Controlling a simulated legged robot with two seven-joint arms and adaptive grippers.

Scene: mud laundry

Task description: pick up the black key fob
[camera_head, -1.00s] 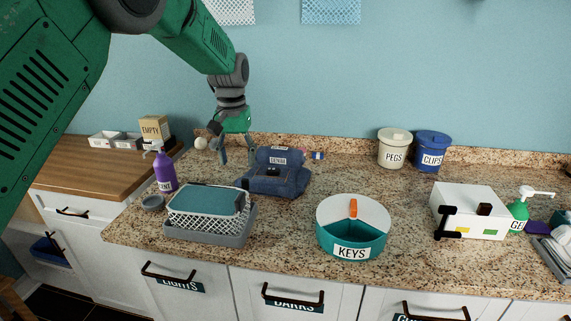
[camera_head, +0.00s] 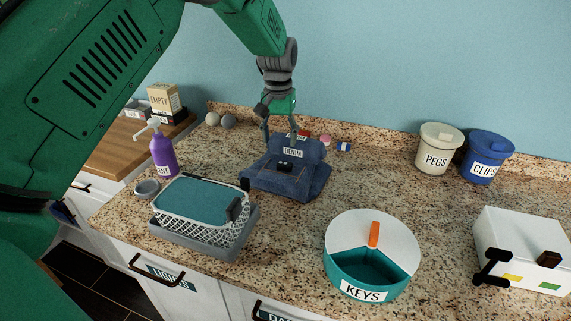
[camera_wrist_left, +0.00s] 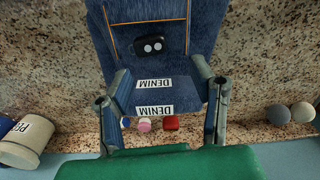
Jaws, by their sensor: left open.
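The black key fob (camera_head: 285,166) lies on the folded blue denim (camera_head: 307,186) on the counter. In the left wrist view the fob (camera_wrist_left: 150,45) shows two pale round buttons and lies on the denim beyond the fingertips. My left gripper (camera_head: 282,142) is over the back part of the denim, behind the fob. In the left wrist view my left gripper's two fingers (camera_wrist_left: 164,88) are spread wide, with DENIM labels between them and nothing held. Whether the fingers touch the denim I cannot tell. My right gripper is not in view.
A teal round KEYS container (camera_head: 345,278) with an open compartment stands at front right. A white mesh basket (camera_head: 205,222) with a teal top is at left of it, near a purple bottle (camera_head: 163,155). PEGS (camera_head: 436,150) and CLIPS (camera_head: 486,157) canisters stand at the back right.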

